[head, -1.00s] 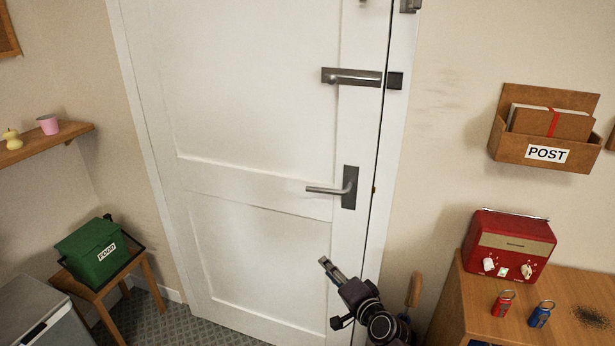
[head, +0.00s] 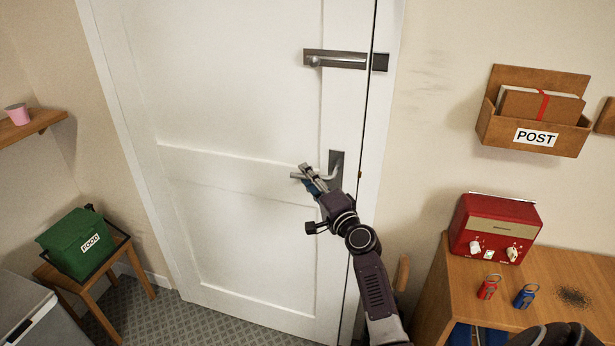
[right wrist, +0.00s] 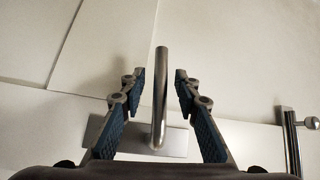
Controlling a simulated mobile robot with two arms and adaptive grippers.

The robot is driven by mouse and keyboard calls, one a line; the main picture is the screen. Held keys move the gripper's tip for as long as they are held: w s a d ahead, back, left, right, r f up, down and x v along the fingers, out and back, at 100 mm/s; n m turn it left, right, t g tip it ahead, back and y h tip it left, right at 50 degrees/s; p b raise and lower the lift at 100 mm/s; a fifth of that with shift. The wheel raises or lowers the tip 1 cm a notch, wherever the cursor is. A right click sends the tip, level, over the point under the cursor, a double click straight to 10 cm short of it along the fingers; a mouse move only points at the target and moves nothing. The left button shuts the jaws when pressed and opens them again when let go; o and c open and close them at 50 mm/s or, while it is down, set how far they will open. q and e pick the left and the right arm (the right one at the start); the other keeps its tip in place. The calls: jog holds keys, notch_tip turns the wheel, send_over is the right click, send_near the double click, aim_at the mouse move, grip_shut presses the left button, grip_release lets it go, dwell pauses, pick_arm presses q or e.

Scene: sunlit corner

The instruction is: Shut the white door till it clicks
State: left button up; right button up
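The white door (head: 240,120) fills the middle of the head view. A thin dark line runs down its right edge, beside the frame (head: 391,110); I cannot tell for sure whether it is flush. Its grey lever handle (head: 336,166) points left from a dark plate. My right gripper (head: 306,174) is at the lever. In the right wrist view the lever (right wrist: 161,95) stands between my two blue-padded fingers, with a gap on both sides. The right gripper is open around it, not clamped. My left gripper is not in view.
A metal bolt (head: 334,60) sits above the handle, with a dark keeper (head: 379,62) on the frame. Right are a POST rack (head: 530,145), a red radio (head: 495,228) and a wooden cabinet (head: 585,262). A green FOOD box (head: 75,243) stands on a stool at left.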

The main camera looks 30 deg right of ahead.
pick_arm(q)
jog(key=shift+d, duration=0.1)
pick_arm(e)
jog(key=shift+w, duration=0.15)
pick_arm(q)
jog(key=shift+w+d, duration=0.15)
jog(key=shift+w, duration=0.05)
pick_arm(e)
grip_shut()
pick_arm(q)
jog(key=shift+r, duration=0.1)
